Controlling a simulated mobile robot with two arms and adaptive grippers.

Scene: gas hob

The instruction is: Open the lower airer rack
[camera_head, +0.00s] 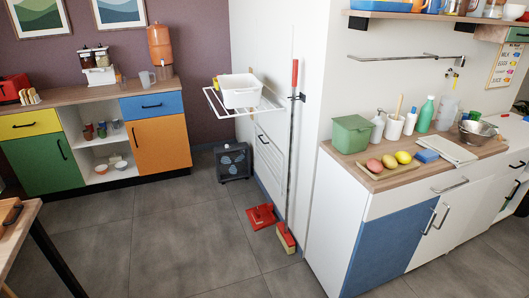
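The lower airer rack (269,157) is a white barred frame lying flat and upright against the side of the white wall, in the middle of the head view. A small dark handle (263,138) shows near its top. Above it, the upper airer rack (213,102) is folded out level, with a white basin (240,97) standing on it. The basin and upper rack hang over the space in front of the wall. Neither of my grippers is in view.
A red-handled broom (291,150) leans upright near the lower rack's right edge, and a red dustpan (262,216) lies on the floor. A dark box-shaped appliance (233,162) stands left of the rack. A counter (385,178) stands right.

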